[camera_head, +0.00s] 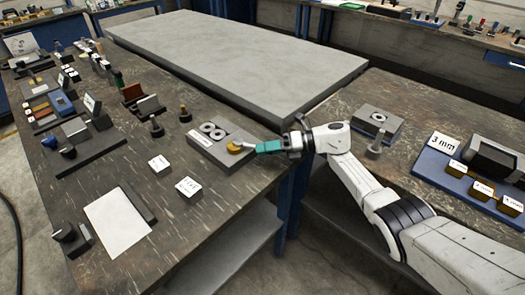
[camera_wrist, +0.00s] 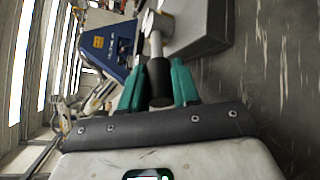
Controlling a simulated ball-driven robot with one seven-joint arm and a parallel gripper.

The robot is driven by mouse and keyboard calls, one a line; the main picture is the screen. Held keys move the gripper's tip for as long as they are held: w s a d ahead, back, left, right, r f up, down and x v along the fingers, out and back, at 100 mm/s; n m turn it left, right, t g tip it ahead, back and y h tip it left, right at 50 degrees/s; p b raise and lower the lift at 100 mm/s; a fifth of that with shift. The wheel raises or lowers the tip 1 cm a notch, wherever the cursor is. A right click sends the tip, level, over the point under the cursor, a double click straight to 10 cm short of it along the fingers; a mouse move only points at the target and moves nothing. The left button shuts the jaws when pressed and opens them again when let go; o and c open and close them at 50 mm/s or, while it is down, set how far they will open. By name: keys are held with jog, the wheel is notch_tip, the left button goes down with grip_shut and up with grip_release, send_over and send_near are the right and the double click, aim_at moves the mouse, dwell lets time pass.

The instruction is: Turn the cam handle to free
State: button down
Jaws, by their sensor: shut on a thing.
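The cam handle is a silver rod with a black knob (camera_wrist: 160,88), seen up close in the wrist view. My gripper (camera_wrist: 160,82) has its teal fingers on either side of the knob and is shut on it. In the head view my gripper (camera_head: 266,147) reaches in from the right, and the fingers hide the knob. The handle's rod runs to a brass-coloured cam (camera_head: 234,147) on the right end of a grey block (camera_head: 208,146). Two dark-holed rings (camera_head: 212,130) sit on top of the block.
Small white label blocks (camera_head: 188,187) and a white sheet (camera_head: 117,222) lie to the front left on the dark bench. Upright posts (camera_head: 155,126) stand left of the block. A second grey block (camera_head: 377,123) is on the right bench, behind my arm.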

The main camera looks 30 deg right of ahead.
jog(key=shift+f, duration=0.1)
jog(key=c, duration=0.9)
grip_release()
jog(key=shift+w+r, duration=0.1)
jog(key=shift+r, duration=0.5)
notch_tip(320, 180, up, 2)
jog(key=shift+r+p, duration=0.25)
jog(key=shift+p, duration=0.2)
jog(key=s+a+r, duration=0.2)
jog(key=s+r, duration=0.7)
jog(key=s, duration=0.5)
jog(key=shift+r+p, duration=0.2)
jog(key=shift+p, duration=0.2)
